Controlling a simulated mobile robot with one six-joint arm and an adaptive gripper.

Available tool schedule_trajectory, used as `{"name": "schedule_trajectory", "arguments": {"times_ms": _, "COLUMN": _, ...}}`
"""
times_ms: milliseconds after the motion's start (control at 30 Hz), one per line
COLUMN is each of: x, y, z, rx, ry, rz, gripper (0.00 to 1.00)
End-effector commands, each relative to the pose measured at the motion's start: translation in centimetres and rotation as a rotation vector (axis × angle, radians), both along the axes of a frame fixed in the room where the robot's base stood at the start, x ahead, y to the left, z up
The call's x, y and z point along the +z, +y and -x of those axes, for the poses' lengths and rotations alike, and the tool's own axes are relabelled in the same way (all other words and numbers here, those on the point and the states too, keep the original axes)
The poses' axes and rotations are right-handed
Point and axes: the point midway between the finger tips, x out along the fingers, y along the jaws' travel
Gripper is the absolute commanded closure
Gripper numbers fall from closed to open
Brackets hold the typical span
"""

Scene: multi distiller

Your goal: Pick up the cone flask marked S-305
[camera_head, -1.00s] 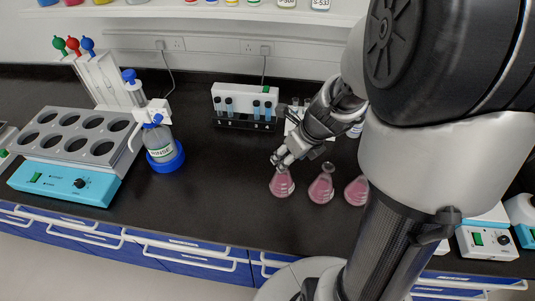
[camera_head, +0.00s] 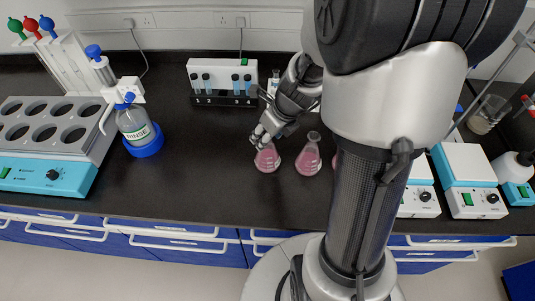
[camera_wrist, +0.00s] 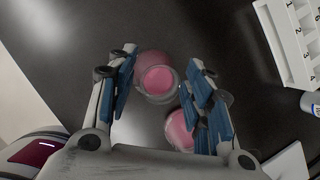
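Conical flasks with pink liquid stand in a row on the black bench: a left flask (camera_head: 267,160), a middle flask (camera_head: 309,159) and a third, mostly hidden behind my arm. I cannot read any label, so I cannot tell which is S-305. My gripper (camera_head: 262,138) is at the top of the left flask. In the wrist view my gripper (camera_wrist: 161,66) is open, with the round mouth of one flask (camera_wrist: 158,80) between its blue-padded fingers and gaps at both sides. Another flask (camera_wrist: 180,131) is partly covered by the right finger.
A rack with numbered vials (camera_head: 222,82) stands behind the flasks. A rinse bottle (camera_head: 134,124) in a blue base and a block with round wells (camera_head: 45,135) are at left. Hotplates (camera_head: 466,168) are at right. The bench front left of the flasks is clear.

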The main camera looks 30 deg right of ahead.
Motion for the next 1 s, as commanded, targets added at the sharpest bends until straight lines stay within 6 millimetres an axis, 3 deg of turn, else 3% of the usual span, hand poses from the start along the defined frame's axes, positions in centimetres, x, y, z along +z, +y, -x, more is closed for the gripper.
{"name": "schedule_trajectory", "arguments": {"times_ms": 633, "x": -0.01, "y": 0.01, "z": 0.02, "rx": 0.0, "ry": 0.0, "rz": 0.0, "gripper": 0.99}}
{"name": "schedule_trajectory", "arguments": {"times_ms": 1000, "x": 0.02, "y": -0.01, "z": 0.0, "rx": 0.0, "ry": 0.0, "rz": 0.0, "gripper": 1.0}}
